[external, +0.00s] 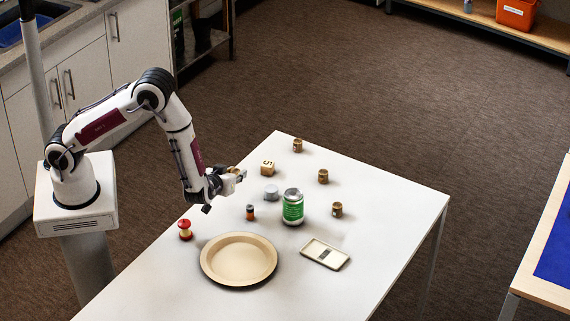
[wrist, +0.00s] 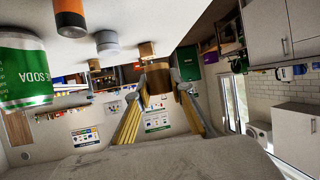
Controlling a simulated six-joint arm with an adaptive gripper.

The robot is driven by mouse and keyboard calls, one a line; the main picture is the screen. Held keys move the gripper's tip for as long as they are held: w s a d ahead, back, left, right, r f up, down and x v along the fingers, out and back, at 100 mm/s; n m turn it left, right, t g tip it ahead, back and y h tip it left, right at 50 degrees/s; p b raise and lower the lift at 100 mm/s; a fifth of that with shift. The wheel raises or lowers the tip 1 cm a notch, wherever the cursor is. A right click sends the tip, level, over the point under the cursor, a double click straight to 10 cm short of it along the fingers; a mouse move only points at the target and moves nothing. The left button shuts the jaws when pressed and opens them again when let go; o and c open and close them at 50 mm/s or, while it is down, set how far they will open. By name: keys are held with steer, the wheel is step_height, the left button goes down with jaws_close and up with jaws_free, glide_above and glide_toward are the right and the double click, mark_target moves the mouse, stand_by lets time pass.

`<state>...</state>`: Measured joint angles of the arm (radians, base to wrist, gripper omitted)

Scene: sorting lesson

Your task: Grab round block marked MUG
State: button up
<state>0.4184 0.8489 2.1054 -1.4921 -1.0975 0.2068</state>
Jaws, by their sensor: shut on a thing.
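My gripper (external: 238,174) is above the far left part of the white table, shut on a brown round block (external: 233,169). In the wrist view, the gripper's two fingers (wrist: 160,92) close on that round block (wrist: 155,78), with its marking not readable. Three more round brown blocks stand on the table: one at the far end (external: 297,145), one at the right (external: 323,176) and one nearer (external: 337,209). Their markings are too small to read.
A square block marked S (external: 267,168), a grey knob-like piece (external: 271,192), an orange and black cylinder (external: 250,212) and a green can (external: 293,208) stand near the gripper.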

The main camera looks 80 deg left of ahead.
steer(key=shift+r, duration=0.6)
stand_by(0.3)
